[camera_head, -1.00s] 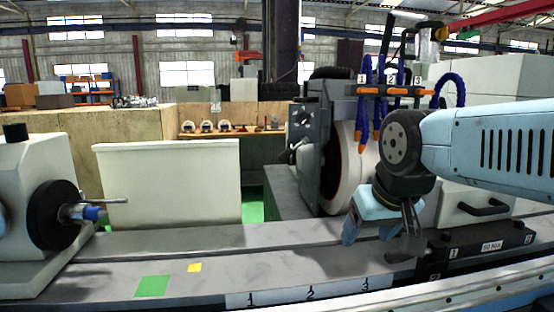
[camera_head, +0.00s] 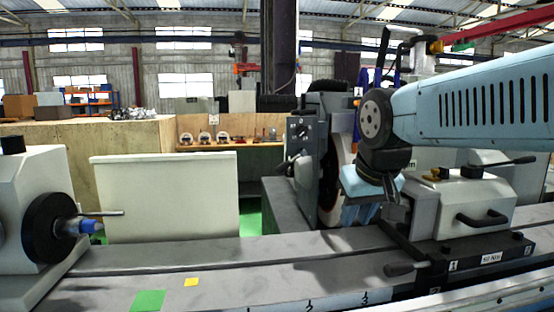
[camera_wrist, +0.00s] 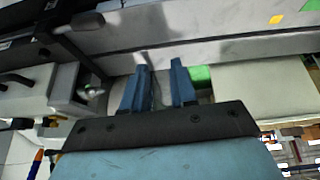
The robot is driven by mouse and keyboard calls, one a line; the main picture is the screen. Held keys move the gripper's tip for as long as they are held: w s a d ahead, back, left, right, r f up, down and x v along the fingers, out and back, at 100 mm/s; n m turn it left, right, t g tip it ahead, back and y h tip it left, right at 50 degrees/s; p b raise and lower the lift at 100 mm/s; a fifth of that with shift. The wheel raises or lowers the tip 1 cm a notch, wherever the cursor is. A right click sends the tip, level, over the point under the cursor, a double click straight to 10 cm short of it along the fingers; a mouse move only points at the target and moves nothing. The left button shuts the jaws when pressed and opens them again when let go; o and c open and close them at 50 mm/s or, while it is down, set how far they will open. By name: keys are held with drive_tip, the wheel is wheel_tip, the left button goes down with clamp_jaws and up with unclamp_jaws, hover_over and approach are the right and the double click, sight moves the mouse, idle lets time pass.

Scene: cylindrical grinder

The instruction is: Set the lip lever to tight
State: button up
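A lever with a rounded grey knob (camera_head: 400,269) sticks out leftward at the near left end of a black block (camera_head: 462,263) with numbered white labels. A dark lever with a knob (camera_wrist: 88,20) shows at the upper left in the wrist view. A second thin black lever (camera_head: 512,161) lies on top of the white housing. No marking says which is the lip lever, and no "tight" mark is legible. My gripper (camera_head: 362,213) hangs above and left of the knob, apart from it. Its two blue fingers are parted and empty in the wrist view (camera_wrist: 159,66).
The grey machine bed (camera_head: 240,268) runs across the front and bears green and yellow patches. The grinding wheel's grey housing (camera_head: 307,150) stands close behind my gripper. A workhead with a black chuck (camera_head: 48,228) is at the left. A white panel (camera_head: 165,198) stands behind the bed.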

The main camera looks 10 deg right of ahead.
drive_tip(key=w+r, duration=0.1)
drive_tip(key=w, duration=0.1)
drive_tip(key=w+r, duration=0.2)
drive_tip(key=w+a+r, duration=0.1)
drive_tip(key=w, duration=0.1)
drive_tip(key=shift+r, duration=0.2)
drive_tip(key=c, duration=0.4)
drive_tip(key=shift+n+h, duration=0.4)
drive_tip(key=shift+n, duration=0.1)
drive_tip(key=w+a+r, duration=0.1)
drive_tip(key=w+r, duration=0.1)
drive_tip(key=w, duration=0.1)
drive_tip(key=w+r, duration=0.2)
drive_tip(key=w, duration=0.2)
drive_tip(key=w+a+r, duration=0.1)
drive_tip(key=w+r, duration=0.1)
drive_tip(key=w, duration=0.2)
drive_tip(key=shift+w+a, duration=0.1)
drive_tip(key=shift+a, duration=0.2)
clamp_jaws()
drive_tip(key=w+a+r, duration=0.1)
drive_tip(key=w+a, duration=0.3)
drive_tip(key=w, duration=0.5)
drive_tip(key=w+a+r+h, duration=0.1)
drive_tip(key=w+a+r, duration=0.1)
drive_tip(key=w, duration=0.7)
drive_tip(key=shift+a+r, duration=0.25)
drive_tip(key=shift+a, duration=0.65)
